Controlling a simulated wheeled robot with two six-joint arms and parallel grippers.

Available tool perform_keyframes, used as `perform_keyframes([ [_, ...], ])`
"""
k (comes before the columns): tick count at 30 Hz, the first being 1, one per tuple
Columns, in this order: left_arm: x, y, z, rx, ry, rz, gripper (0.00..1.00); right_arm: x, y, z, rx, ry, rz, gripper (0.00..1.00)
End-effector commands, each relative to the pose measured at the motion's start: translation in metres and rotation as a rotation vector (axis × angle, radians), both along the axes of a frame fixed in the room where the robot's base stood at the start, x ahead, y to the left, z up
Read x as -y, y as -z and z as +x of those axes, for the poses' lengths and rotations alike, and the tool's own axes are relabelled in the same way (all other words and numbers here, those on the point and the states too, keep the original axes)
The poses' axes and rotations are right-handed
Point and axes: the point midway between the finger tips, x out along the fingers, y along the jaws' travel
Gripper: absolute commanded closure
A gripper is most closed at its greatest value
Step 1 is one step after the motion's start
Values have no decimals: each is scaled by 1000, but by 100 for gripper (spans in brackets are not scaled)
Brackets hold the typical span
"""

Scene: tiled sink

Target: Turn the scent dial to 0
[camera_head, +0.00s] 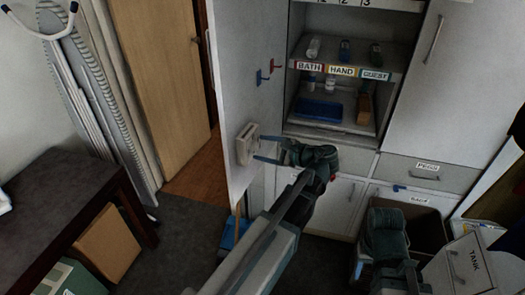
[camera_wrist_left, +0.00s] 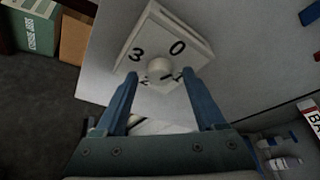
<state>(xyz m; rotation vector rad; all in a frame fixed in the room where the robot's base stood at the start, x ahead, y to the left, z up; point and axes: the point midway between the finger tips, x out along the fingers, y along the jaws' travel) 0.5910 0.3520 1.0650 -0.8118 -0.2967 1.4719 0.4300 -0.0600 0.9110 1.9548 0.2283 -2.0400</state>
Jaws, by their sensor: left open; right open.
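The scent dial (camera_head: 246,144) is a pale square box on the inner face of the open white cabinet door. In the left wrist view its plate (camera_wrist_left: 188,28) shows 3 at upper left and 0 at upper right, with two lower numerals partly hidden. A round pale knob (camera_wrist_left: 160,66) sits in the middle; which number it points to cannot be told. My left gripper (camera_head: 260,148) is open, its blue fingertips (camera_wrist_left: 159,76) on either side of the knob, apart from it as far as I can tell. My right gripper (camera_head: 385,238) is low at the right, away from the dial.
Red and blue hooks (camera_head: 269,71) are on the door. Shelves with labels BATH, HAND and GUEST (camera_head: 341,71) hold small bottles and a blue tray (camera_head: 319,109). A dark table (camera_head: 70,180) stands at left. An open brown box (camera_head: 425,222) is by my right gripper.

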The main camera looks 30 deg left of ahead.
Motion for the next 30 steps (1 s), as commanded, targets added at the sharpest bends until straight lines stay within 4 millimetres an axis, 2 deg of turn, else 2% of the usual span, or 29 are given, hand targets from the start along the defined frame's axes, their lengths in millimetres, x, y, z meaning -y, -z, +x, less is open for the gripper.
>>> perform_keyframes([
  [12, -6, 2, 1, 0, 0, 0, 29, 0, 2, 0, 0, 0, 0, 50],
  [24, -6, 2, 1, 0, 0, 0, 100, 0, 2, 0, 0, 0, 0, 50],
  [30, -6, 3, 0, 25, -1, 3, 100, 0, 5, 0, 0, 0, 0, 50],
])
